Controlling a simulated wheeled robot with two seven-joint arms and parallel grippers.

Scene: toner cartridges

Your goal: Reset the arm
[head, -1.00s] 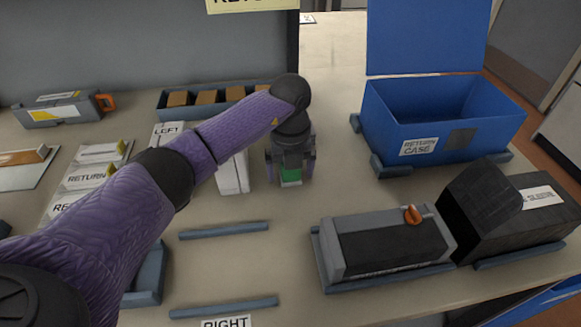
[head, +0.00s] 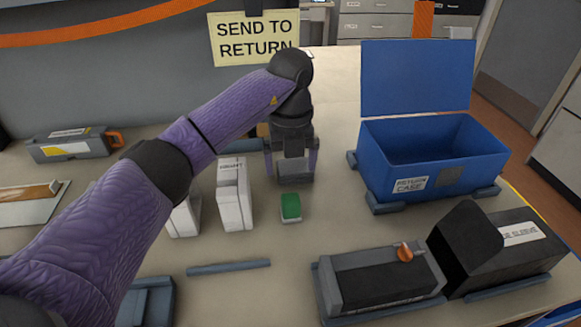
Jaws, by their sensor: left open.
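My left gripper (head: 293,178) hangs over the middle of the table, pointing down. It is open and empty, and sits behind and apart from a small green-topped block (head: 291,207) on the table. My left arm, in a purple sleeve, reaches in from the left and hides part of the table. My right gripper does not show.
White boxes (head: 234,195) stand just left of the gripper. A blue open return case (head: 432,160) stands at the right. A grey-black cartridge (head: 385,275) and a black sleeve (head: 500,250) lie at the front right. Another cartridge (head: 72,145) lies at the back left.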

